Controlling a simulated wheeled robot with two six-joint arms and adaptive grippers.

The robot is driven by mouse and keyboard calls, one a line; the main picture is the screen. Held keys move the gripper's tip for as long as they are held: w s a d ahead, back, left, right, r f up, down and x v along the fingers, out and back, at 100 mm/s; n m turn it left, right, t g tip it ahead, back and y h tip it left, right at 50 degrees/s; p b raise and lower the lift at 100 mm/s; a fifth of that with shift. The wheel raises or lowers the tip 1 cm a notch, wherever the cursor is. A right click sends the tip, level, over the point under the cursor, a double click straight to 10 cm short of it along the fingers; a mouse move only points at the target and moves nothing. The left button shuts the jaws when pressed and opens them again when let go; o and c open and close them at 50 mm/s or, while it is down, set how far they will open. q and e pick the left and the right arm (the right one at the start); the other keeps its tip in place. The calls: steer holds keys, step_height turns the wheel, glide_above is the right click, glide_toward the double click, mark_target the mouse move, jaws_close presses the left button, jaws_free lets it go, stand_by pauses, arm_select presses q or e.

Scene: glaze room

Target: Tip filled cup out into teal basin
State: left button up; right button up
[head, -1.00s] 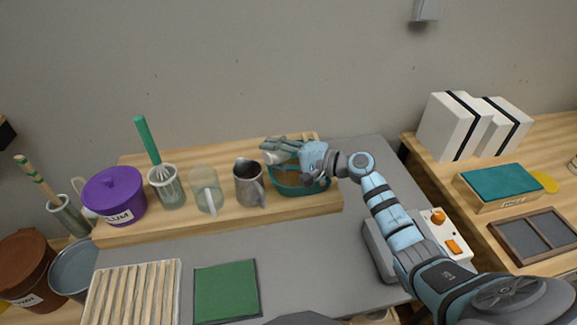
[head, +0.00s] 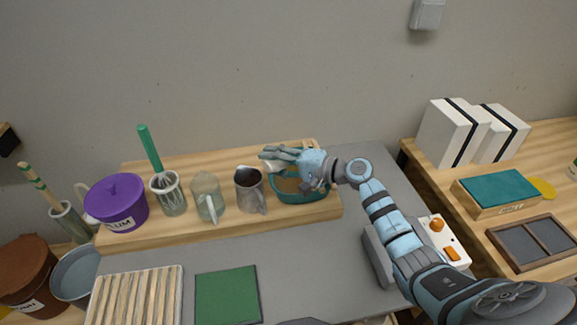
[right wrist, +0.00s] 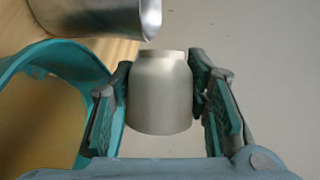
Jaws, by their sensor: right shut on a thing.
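My right gripper (head: 278,157) is shut on a pale silvery-grey cup (right wrist: 160,95). In the right wrist view the cup sits between the two teal-padded fingers, with a narrower neck at its far end. In the head view the fingers largely hide the cup, and its tilt is hard to tell. The gripper is over the left back part of the teal basin (head: 302,199), which stands on the wooden riser. The basin's rim (right wrist: 98,80) also shows at the left of the right wrist view. Its inside looks tan. What the cup contains cannot be seen. My left gripper is not in view.
A metal pitcher (head: 250,192) stands close left of the basin. A green mat (head: 227,295) and slatted rack (head: 135,297) lie in front.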

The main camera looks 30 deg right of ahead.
mark_target(266, 162)
steer(key=r+p, duration=0.1)
steer(key=p, duration=0.1)
steer(key=a+r+n+h+p, duration=0.1)
steer(key=r+p, duration=0.1)
steer(key=r+n+p, duration=0.1)
steer(key=p, duration=0.1)
steer(key=shift+s+a+r+p, duration=0.2)
steer(key=shift+s+a+p, duration=0.05)
steer(key=shift+a+p, duration=0.15)
steer(key=n+h+p, duration=0.2)
steer(key=shift+a+r+n+p, duration=0.1)
steer(key=shift+a+n+p, duration=0.05)
steer(key=shift+n+p, duration=0.15)
steer(key=shift+s+a+f+n+h, duration=0.15)
steer(key=shift+f+n+h, duration=0.55)
steer(key=shift+n, duration=0.1)
steer(key=a+n+h+p, duration=0.2)
steer(key=s+a+n+t+h+p, duration=0.1)
steer(key=a+n+h+p, duration=0.1)
steer(key=n, duration=0.1)
steer(key=shift+s+a, duration=0.1)
steer(key=shift+a, duration=0.3)
